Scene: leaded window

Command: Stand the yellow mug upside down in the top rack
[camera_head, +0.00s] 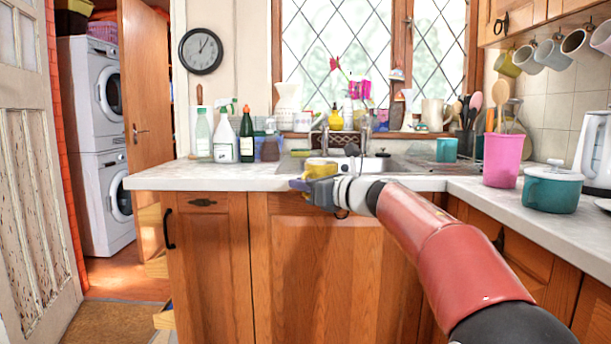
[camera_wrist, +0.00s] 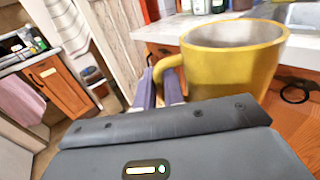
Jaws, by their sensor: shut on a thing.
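The yellow mug (camera_head: 321,168) is held in front of the counter edge by the sink, near counter-top height. In the wrist view the mug (camera_wrist: 232,68) is large and close, with its open mouth and pale inside showing at the top; it looks roughly upright. My gripper (camera_head: 298,186) is shut on the mug's handle. In the wrist view my gripper's two bluish fingers (camera_wrist: 160,88) are on either side of the handle. I cannot make out a top rack in either view.
The counter (camera_head: 235,177) holds bottles (camera_head: 246,135) at left. At right stand a pink cup (camera_head: 501,160), a teal pot (camera_head: 551,190) and a white kettle (camera_head: 595,150). Mugs hang under the upper cupboard. The front counter left of the mug is clear. Cupboard doors (camera_head: 325,270) below look shut.

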